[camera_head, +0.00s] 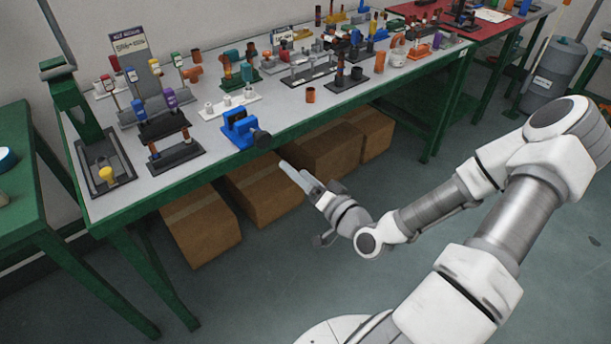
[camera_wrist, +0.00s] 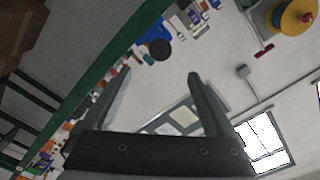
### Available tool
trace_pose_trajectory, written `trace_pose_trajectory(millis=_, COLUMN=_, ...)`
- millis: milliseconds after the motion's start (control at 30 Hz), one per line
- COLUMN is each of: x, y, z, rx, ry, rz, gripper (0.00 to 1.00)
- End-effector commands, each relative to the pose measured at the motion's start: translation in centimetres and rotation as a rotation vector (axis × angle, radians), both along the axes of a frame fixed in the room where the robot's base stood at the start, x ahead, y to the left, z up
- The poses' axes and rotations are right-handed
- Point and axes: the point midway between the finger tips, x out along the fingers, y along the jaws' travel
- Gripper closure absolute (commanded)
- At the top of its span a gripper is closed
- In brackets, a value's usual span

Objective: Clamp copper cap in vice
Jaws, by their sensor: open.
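The blue vice (camera_head: 240,128) sits at the front edge of the long grey bench, with its dark round end (camera_head: 262,139) facing the front. Its jaws look empty, though they are small here. A small copper cap (camera_head: 310,95) stands on the bench top, right of the vice and near the front edge. My gripper (camera_head: 288,168) is in front of the bench, lower right of the vice, apart from both. In the wrist view my gripper (camera_wrist: 160,77) is open with nothing between its fingers. The vice (camera_wrist: 152,28) and its dark end show beyond the fingertips.
The bench top (camera_head: 283,108) is crowded behind the vice with small stands and coloured parts. A black rack (camera_head: 172,150) stands left of the vice. Cardboard boxes (camera_head: 262,185) lie below the bench. A red table (camera_head: 485,30) is at the back right. Open floor surrounds my arm.

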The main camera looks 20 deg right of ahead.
Motion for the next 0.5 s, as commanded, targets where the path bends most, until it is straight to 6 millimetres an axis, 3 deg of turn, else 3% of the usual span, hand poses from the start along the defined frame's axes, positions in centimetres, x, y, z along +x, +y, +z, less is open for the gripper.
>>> trace_pose_trajectory(millis=200, x=-1.7, y=-0.6, z=0.2, rx=0.001, ry=0.001, rz=-0.001, gripper=0.1)
trace_pose_trajectory(millis=500, x=-2.1, y=-0.6, z=0.1, rx=0.001, ry=0.0, rz=0.001, gripper=0.1)
